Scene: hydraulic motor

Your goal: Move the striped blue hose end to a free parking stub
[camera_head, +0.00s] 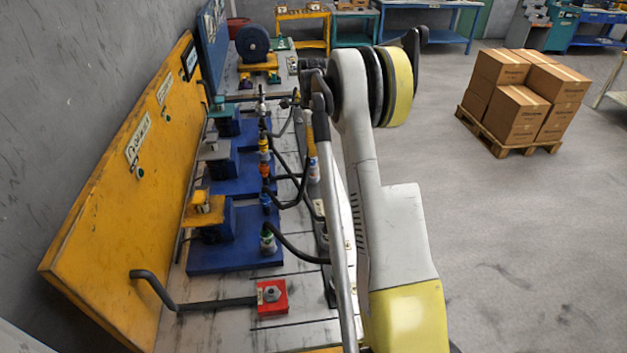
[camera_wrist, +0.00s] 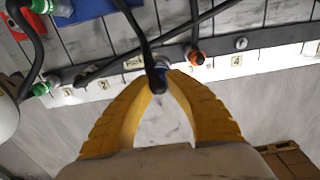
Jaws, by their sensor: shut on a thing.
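In the wrist view my gripper (camera_wrist: 168,77), with two yellow fingers, is closed around the end of a black hose (camera_wrist: 143,35). The hose runs up and away from the fingertips. Its colour band and stripes do not show, so I cannot tell which hose it is. The held end is over or just in front of the dark parking rail (camera_wrist: 275,36). A bare-looking round stub (camera_wrist: 240,43) stands on the rail to the right, near label 4. In the head view my arm hides the gripper. A blue hose fitting (camera_head: 266,200) shows among the coloured fittings by the blue blocks.
An orange-banded end (camera_wrist: 195,56) is on the rail right of my fingertips, and a green end (camera_wrist: 41,89) at its left. Another dark hose (camera_wrist: 190,25) crosses diagonally above the rail. A red block (camera_head: 272,298) stands on the bench front. Boxes (camera_head: 515,113) sit on the floor right.

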